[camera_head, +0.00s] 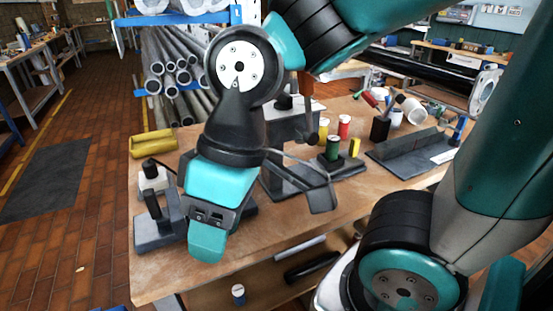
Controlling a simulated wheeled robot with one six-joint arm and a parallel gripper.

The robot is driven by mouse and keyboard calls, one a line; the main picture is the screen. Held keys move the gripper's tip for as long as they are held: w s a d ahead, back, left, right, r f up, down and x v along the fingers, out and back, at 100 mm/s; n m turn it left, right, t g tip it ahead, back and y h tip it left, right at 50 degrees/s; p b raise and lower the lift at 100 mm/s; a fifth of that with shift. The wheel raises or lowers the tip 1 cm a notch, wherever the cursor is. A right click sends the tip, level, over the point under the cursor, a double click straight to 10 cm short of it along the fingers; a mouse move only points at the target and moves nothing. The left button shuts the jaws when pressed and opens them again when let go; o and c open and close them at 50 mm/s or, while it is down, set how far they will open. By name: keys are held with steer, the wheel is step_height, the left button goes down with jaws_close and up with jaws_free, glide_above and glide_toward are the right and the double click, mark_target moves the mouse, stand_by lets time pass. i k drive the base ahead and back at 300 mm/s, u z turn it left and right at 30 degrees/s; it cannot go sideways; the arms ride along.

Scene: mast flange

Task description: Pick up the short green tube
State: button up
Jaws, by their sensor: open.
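A short green tube (333,147) stands upright on a dark block at the middle of the wooden workbench (240,262). A red tube (344,126) stands behind it and a short yellow piece (354,147) is to its right. My gripper (208,247) is at the left front of the bench, well to the left of the green tube and apart from it. It points down and is open. Its fingers overlap in this view, and I see nothing held between them.
A dark grey angled fixture (318,192) lies between my gripper and the tubes. A dark stand with a post (158,232) and a white bottle (153,177) are at the left. A black angled plate (415,148) is at the right. The bench front is mostly clear.

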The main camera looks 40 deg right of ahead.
mark_target(331, 151)
steer(key=u, duration=0.1)
steer(key=k, duration=0.35)
steer(key=z, duration=0.75)
steer(key=i, duration=0.5)
steer(key=z, duration=0.05)
